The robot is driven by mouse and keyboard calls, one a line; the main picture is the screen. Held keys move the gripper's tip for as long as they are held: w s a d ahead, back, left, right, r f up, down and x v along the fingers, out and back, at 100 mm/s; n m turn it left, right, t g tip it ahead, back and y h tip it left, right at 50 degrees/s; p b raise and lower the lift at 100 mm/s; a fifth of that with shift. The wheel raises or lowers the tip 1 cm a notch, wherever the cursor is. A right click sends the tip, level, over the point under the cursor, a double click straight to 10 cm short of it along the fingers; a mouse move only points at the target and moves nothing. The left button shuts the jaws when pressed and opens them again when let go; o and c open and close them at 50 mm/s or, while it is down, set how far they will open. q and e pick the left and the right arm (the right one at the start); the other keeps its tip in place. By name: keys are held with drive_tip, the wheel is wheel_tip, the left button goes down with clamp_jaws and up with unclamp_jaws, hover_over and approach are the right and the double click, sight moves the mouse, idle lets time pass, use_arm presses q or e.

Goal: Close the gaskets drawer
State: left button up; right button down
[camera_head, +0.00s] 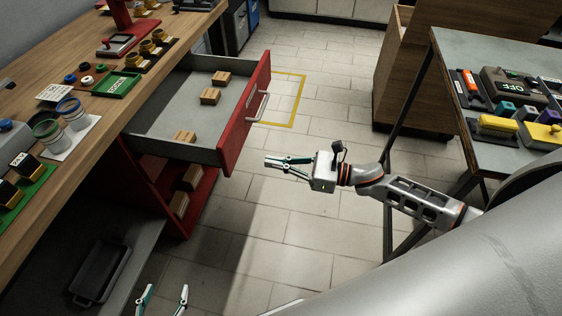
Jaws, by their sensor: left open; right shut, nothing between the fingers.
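A drawer with a red front (246,112) and grey inside is pulled out from under the wooden workbench. It has a silver bar handle (257,105) and holds three small wooden blocks (211,96). No label on it can be read, so I cannot tell whether it is the gaskets drawer. My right gripper (268,161) is shut and empty, in front of and below the drawer front, pointing left toward it, with a gap between. My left gripper (166,290) is open and empty at the bottom edge, below the bench, apart from the drawer.
Below the open drawer is a red compartment (205,196) with two wooden blocks. A dark tray (101,272) lies on the lower shelf. The workbench (52,215) carries jars, yellow cups and small parts. A table (470,50) with tools stands right. Tiled floor between is clear.

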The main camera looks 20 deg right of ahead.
sight(176, 148)
drive_tip(key=p+x, duration=0.1)
drive_tip(key=x, duration=0.7)
drive_tip(key=shift+w+a, duration=0.15)
drive_tip(key=shift+a, duration=0.1)
use_arm(q)
drive_tip(key=shift+r, duration=0.75)
use_arm(e)
drive_tip(key=shift+w+a, duration=0.2)
drive_tip(key=shift+a, duration=0.1)
